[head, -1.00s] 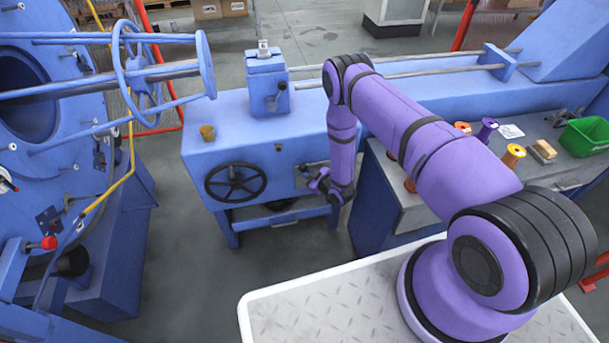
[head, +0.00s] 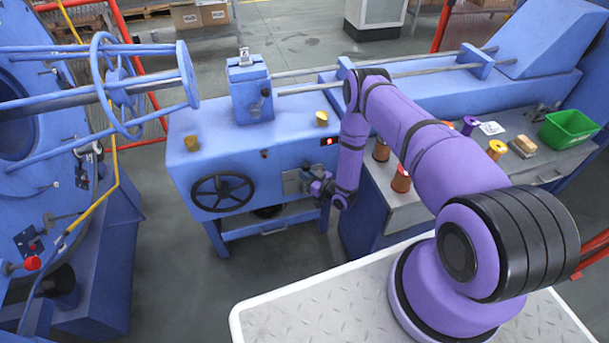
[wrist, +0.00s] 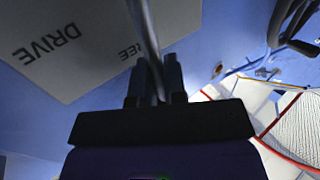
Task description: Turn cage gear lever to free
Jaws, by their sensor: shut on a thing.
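The cage gear lever is a slim grey rod (wrist: 143,25) in the wrist view. It runs down from the top edge between the two dark fingers of my gripper (wrist: 158,80), which is shut on it. Behind it is a grey label plate (wrist: 85,45) reading "DRIVE"; a second word beside the rod shows only "REE", the rest hidden. In the head view the plate (head: 291,182) is on the front of the blue cabinet, with my gripper (head: 318,186) at its right side. The lever cannot be made out there.
A grey bench (head: 400,208) with spools and a green bin (head: 570,130) stands at the right. The strander cage (head: 120,85) is at the left.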

